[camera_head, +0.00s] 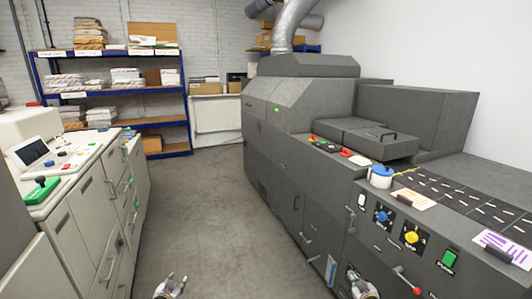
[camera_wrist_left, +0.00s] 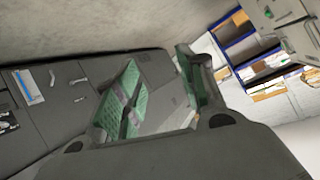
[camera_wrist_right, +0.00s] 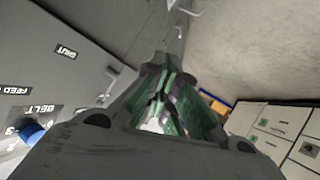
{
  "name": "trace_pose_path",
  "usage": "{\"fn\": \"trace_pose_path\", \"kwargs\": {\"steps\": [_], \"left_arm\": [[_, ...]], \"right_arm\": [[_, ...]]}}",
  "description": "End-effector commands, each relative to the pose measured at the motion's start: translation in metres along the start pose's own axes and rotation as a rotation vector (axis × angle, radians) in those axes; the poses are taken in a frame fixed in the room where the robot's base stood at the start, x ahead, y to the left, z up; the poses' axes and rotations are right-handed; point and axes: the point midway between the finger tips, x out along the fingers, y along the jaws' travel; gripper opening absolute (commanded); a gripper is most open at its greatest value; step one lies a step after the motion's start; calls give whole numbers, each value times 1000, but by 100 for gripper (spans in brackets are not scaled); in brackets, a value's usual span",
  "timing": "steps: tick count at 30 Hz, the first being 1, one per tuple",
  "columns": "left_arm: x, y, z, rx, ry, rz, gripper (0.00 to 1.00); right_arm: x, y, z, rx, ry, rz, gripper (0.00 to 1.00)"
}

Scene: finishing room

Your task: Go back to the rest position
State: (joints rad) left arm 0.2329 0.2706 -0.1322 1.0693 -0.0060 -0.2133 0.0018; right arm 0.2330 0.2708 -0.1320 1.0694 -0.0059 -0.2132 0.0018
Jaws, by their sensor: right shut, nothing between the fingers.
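My left gripper (camera_head: 173,284) is low in the aisle at the bottom of the head view. In the left wrist view its green-padded fingers (camera_wrist_left: 160,95) stand apart with nothing between them. My right gripper (camera_head: 358,282) is at the bottom right of the head view, close in front of the dark grey machine's front. In the right wrist view its fingers (camera_wrist_right: 165,95) are together and empty. I cannot tell whether it touches the machine.
The long dark grey machine (camera_head: 285,190) with knobs and a red lever (camera_head: 408,281) lines the right side. Pale cabinets (camera_head: 85,215) line the left. The grey floor (camera_head: 205,205) between is clear.

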Motion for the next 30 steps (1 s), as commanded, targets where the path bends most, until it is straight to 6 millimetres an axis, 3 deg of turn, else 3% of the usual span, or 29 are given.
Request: {"fn": "trace_pose_path", "kwargs": {"steps": [1, 3, 14, 23, 30], "left_arm": [[-3, 9, 25, -1, -33, 10, 40], [-8, 20, 56, -1, -74, 22, 40], [-51, 72, 208, -3, -281, 82, 40], [-110, 114, 327, -3, -453, 131, 40], [-171, 143, 414, -1, -588, 170, 40]], "right_arm": [[-3, -9, 25, 1, -33, -10, 0], [-8, -20, 56, 1, -75, -22, 0], [-51, -73, 208, 3, -282, -83, 0], [-110, -114, 327, 3, -453, -131, 0], [-171, -143, 414, 1, -588, -170, 0]]}}
